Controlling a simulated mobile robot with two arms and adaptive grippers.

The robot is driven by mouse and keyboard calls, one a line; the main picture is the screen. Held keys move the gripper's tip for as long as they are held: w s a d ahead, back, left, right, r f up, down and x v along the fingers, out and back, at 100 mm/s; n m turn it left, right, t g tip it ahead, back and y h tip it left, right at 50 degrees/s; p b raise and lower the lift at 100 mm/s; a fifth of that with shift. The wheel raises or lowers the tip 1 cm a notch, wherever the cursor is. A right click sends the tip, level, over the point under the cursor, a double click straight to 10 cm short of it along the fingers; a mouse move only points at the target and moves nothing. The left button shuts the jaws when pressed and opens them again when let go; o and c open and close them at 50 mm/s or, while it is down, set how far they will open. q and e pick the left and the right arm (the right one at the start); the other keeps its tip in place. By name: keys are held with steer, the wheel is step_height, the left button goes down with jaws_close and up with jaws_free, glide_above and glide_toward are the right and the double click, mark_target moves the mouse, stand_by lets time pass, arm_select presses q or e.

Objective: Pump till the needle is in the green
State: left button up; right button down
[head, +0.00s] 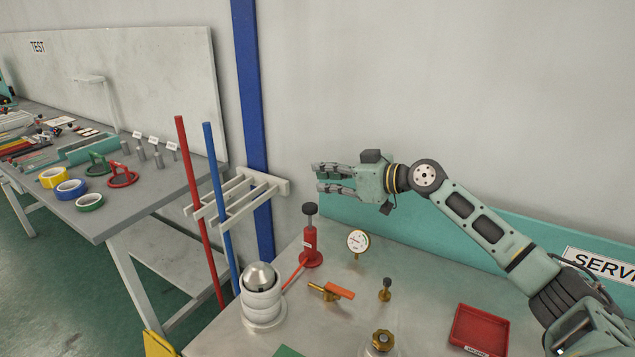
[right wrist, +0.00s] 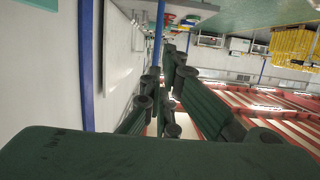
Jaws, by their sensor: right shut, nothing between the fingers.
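A red hand pump (head: 310,245) with a dark round knob (head: 310,209) on its rod stands on the metal bench in the head view. A round white gauge (head: 358,241) stands on a brass stem to its right. The gauge face is too small to read the needle surely. A red hose (head: 294,273) runs from the pump down to the left. My right gripper (head: 318,178) is shut and empty, held in the air above the pump knob and apart from it. In the right wrist view its fingers (right wrist: 165,100) show with nothing of the pump. My left gripper is out of view.
A white ringed stack with a metal dome (head: 262,292), an orange-handled valve (head: 330,292), a small brass knob valve (head: 385,289) and a red tray (head: 480,331) share the bench. Red (head: 199,210) and blue (head: 219,195) poles stand in a rack at left.

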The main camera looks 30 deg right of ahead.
mark_target(317, 206)
steer(key=shift+r+p+x, duration=0.25)
steer(key=shift+p+x, duration=0.05)
steer(key=shift+x, duration=0.8)
step_height(317, 206, down, 3)
steer(key=shift+w+a+f, duration=0.1)
steer(key=shift+f+p, duration=0.35)
steer(key=shift+f, duration=0.35)
